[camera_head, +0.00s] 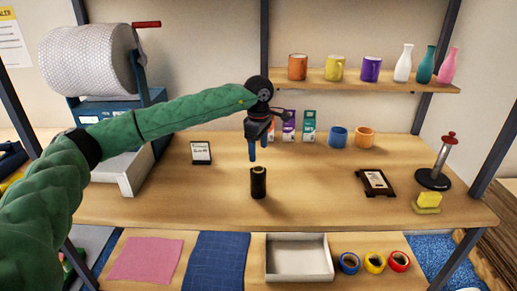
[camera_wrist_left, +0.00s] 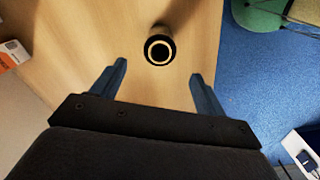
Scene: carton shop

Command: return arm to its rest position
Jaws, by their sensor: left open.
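My left arm, in a green quilted sleeve, reaches in from the left over the workbench (camera_head: 230,205) in the head view. My left gripper (camera_head: 259,155) points down above the bench, open and empty. A dark cylinder (camera_head: 258,184), with a pale ring on its top, stands upright on the bench just below the fingertips, apart from them. In the left wrist view the cylinder (camera_wrist_left: 159,48) shows beyond the gap between the two blue fingers of the gripper (camera_wrist_left: 158,78). My right gripper is not in view.
Behind the gripper stand small boxes (camera_head: 308,127), a blue mug (camera_head: 337,137) and an orange mug (camera_head: 365,138). A card stand (camera_head: 201,152) is at left, a dark-framed stand (camera_head: 374,182) at right. A shelf (camera_head: 400,84) holds mugs and vases. A white tray (camera_head: 300,258) lies below in front.

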